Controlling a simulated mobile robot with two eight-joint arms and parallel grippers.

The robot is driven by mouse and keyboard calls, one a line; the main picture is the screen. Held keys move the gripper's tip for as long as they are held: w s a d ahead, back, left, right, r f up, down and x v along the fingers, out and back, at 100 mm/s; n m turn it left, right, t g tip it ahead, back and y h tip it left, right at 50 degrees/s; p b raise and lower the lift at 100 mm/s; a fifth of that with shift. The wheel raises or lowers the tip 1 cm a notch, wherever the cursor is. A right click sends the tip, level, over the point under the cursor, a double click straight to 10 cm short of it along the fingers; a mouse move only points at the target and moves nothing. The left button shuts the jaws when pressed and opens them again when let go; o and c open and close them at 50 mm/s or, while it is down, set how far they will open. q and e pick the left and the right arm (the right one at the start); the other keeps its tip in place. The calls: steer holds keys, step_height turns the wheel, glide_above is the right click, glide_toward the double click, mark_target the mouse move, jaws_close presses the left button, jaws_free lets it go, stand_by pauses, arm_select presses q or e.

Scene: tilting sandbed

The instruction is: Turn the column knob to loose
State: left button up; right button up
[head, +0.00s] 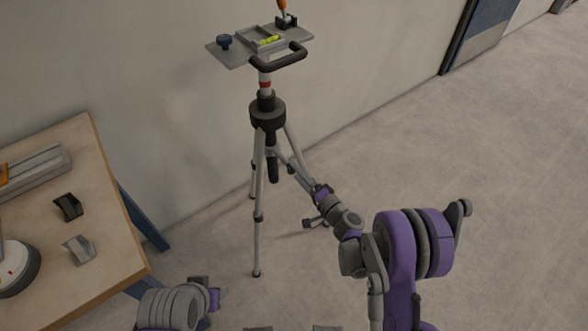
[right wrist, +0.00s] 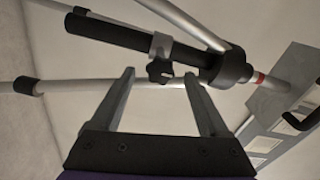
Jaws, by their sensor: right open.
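The tripod (head: 258,205) stands on the floor by the wall, with a tilting plate (head: 230,55) on top. The column knob (right wrist: 158,72) is a small black knob on a grey clamp, seen in the right wrist view; I cannot make it out in the head view. My right gripper (right wrist: 159,75) is open, its fingers pointing at the column. The knob appears between the two fingertips, with a visible gap on each side. In the head view my right gripper (head: 294,167) is beside the tripod's lower column. Part of my left arm shows at the bottom left; its fingers are not clear.
The plate carries a yellow-green level (head: 269,40), a blue knob (head: 224,41), a black handle (head: 280,60) and an orange-handled tool (head: 282,8). A wooden table (head: 110,215) with grey parts stands at left. The floor (head: 480,160) at right is clear.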

steer(key=v, duration=0.7)
steer(key=shift+s+d, duration=0.2)
steer(key=shift+s, duration=0.05)
steer(key=shift+r, duration=0.1)
